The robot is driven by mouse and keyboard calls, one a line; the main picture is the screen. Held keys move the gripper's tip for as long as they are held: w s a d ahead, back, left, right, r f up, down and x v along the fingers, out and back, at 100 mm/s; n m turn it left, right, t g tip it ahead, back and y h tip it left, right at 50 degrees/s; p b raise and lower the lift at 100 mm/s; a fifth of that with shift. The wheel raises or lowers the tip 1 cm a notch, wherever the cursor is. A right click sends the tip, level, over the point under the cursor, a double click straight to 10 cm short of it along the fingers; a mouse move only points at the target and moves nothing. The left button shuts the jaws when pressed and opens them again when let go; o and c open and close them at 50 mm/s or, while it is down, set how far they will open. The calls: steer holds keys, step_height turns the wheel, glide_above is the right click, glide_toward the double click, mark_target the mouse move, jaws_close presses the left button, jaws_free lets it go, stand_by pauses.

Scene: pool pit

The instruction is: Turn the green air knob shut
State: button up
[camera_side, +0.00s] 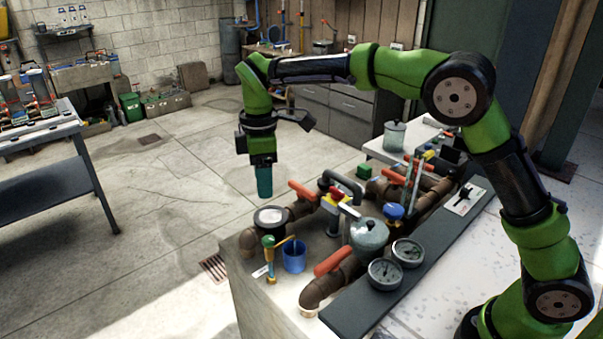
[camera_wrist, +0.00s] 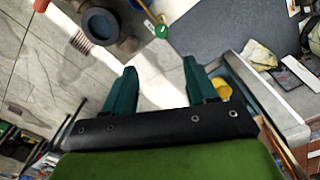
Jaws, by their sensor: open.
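The green air knob (camera_side: 268,241) sits on top of a small brass fitting at the near left corner of the pump bench, beside a blue cup. In the wrist view the green knob (camera_wrist: 161,31) shows near the top, beyond and between my fingertips. My gripper (camera_side: 264,196) hangs pointing down, above and apart from the pipework, with its teal fingers clear of the knob. In the wrist view my gripper (camera_wrist: 160,66) is open, with nothing between its fingers.
Red-handled valves (camera_side: 332,259), a grey domed pot (camera_side: 368,236) and gauges (camera_side: 385,273) crowd the bench. Open floor (camera_side: 150,230) lies left.

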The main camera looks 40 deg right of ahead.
mark_target(268, 239)
step_height(268, 239, down, 15)
steer(key=shift+f+n, duration=0.15)
steer(key=shift+n, duration=0.95)
steer(key=c, duration=1.1)
steer(key=shift+o, duration=0.2)
